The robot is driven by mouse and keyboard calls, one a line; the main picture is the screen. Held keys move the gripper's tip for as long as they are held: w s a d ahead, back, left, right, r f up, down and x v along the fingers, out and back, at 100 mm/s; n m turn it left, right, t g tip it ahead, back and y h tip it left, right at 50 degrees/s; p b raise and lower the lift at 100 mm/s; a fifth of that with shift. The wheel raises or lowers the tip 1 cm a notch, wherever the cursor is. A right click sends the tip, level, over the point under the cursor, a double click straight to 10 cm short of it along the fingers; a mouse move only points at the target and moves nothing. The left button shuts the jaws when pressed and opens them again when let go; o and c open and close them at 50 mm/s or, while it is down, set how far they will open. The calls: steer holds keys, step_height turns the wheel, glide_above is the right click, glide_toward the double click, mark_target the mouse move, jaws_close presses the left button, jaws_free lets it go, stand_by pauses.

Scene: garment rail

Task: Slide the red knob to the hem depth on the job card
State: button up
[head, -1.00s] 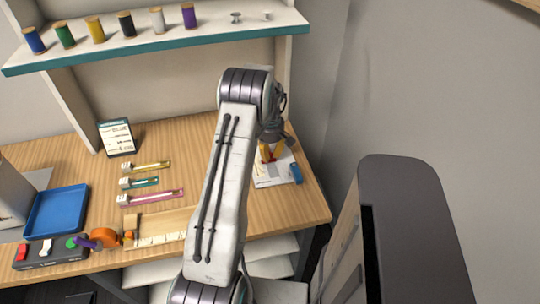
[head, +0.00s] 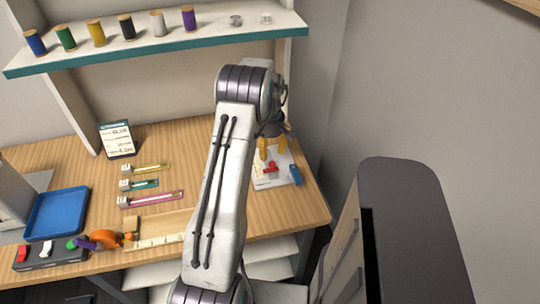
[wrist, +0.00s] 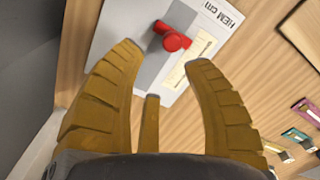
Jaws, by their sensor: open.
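The red knob (head: 270,167) sits on a red slider on the white hem gauge (head: 262,183), which lies at the right of the table. In the wrist view the knob (wrist: 172,42) stands on the grey strip of the gauge (wrist: 118,30), beside a pale scale lettered "HEM cm"; the scale reading is too small to tell. My gripper (wrist: 165,58) is open and empty, its yellow fingers apart from the knob, which shows just beyond and between the tips. In the head view my gripper (head: 272,150) is just behind the knob. The job card (head: 117,139) leans upright; its figures are blurred.
A blue block (head: 295,175) is at the gauge's right side. A spool shelf (head: 150,50) hangs above.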

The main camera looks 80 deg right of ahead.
step_height(320, 180, up, 8)
steer(key=shift+r, duration=0.15)
stand_by(0.3)
steer(key=shift+o, duration=0.3)
steer(key=shift+r, duration=0.1)
steer(key=shift+c, duration=0.3)
steer(key=p, duration=0.7)
glide_above(272, 163)
step_height(272, 163, down, 5)
steer(key=shift+f, duration=0.35)
steer(key=shift+d+f+p, duration=0.1)
steer(key=shift+f+p, duration=0.55)
steer(key=shift+f, duration=2.6)
